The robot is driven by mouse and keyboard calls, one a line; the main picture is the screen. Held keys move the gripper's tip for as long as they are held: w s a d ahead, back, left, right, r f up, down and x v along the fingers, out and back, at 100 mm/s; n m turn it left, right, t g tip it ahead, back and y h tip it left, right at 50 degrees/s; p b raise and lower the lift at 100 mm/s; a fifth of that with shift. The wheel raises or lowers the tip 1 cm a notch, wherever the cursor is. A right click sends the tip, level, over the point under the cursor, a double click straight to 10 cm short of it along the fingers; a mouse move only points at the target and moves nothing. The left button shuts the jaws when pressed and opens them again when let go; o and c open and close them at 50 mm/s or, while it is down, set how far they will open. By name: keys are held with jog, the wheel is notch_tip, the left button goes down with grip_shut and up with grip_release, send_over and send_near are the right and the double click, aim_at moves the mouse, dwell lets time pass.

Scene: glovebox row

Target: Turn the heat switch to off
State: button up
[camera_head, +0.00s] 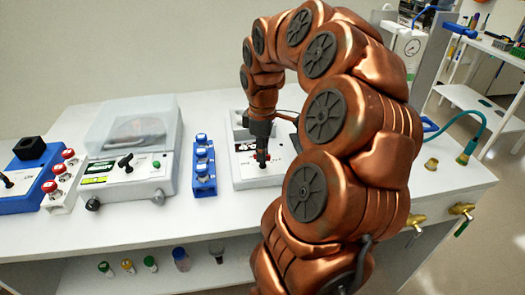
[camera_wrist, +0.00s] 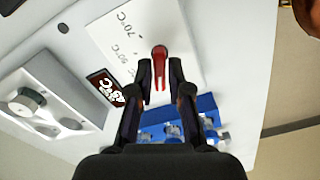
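The heat switch appears to be a red lever (camera_wrist: 160,64) with a rounded end, on a white panel marked with temperatures in the wrist view. My gripper (camera_wrist: 159,70) is around it, one dark finger on each side, with narrow gaps showing between fingers and lever. In the head view, my gripper (camera_head: 262,157) points down over the white device (camera_head: 243,180), and the fingers largely hide the switch there. A dark display (camera_wrist: 105,88) with light digits lies left of the lever. I cannot read which setting the lever points at.
A blue rack with several capped vials (camera_head: 203,168) stands left of the device. Further left are a lidded white instrument (camera_head: 127,165), a white rack with red caps (camera_head: 63,182) and a blue device (camera_head: 28,175). Brass taps (camera_head: 461,210) are at the bench's right edge.

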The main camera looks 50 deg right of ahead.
jog(key=shift+o, duration=1.4)
notch_tip(320, 180, up, 12)
dwell(0.3)
